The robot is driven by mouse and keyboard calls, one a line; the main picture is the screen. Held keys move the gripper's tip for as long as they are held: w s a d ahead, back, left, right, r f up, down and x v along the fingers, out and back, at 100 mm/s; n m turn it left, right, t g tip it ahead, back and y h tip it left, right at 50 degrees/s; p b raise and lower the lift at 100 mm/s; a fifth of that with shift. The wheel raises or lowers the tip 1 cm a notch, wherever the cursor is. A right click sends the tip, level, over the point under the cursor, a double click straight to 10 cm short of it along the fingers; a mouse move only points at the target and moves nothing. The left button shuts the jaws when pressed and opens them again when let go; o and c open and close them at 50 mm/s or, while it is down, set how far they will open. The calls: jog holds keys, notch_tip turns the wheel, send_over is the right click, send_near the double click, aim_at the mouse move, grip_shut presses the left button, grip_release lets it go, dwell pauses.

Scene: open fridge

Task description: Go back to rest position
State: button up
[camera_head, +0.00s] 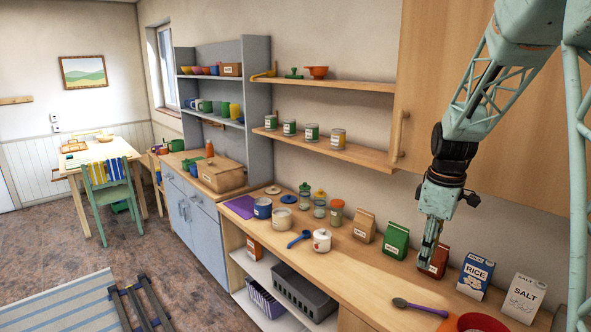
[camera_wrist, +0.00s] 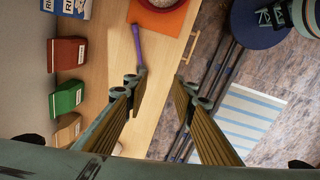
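My gripper (camera_head: 428,258) hangs from my arm and points down over the wooden counter (camera_head: 365,285), at the right of the head view. In the wrist view my gripper (camera_wrist: 157,95) has its two fingers well apart, with bare counter and floor showing between them. Nothing is held. In the head view it partly hides a red packet (camera_head: 441,262) at the back of the counter. The exact gap between fingertips and counter cannot be told.
A green packet (camera_head: 395,240), a rice box (camera_head: 474,277) and a salt box (camera_head: 523,298) line the wall. A purple spoon (camera_head: 420,307) lies near a red bowl (camera_head: 476,322). A white lidded pot (camera_head: 321,240) stands left. A wooden cabinet door (camera_head: 480,130) is close behind my arm.

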jog(key=s+a+r+m+t+b, duration=0.1)
jog(key=s+a+r+m, duration=0.3)
jog(key=s+r, duration=0.5)
jog(key=s+a+r+m+t, duration=0.1)
jog(key=s+a+r, duration=0.5)
jog(key=s, duration=0.4)
jog(key=s+a+m, duration=0.2)
jog(key=s+a, duration=0.1)
jog(key=s, duration=0.9)
jog(key=s+a+r+m+t+b, duration=0.1)
jog(key=s+a+m, duration=0.1)
jog(key=s, duration=0.9)
jog(key=shift+s+a+m, duration=0.35)
jog(key=shift+a+m, duration=0.05)
jog(key=shift+m, duration=0.2)
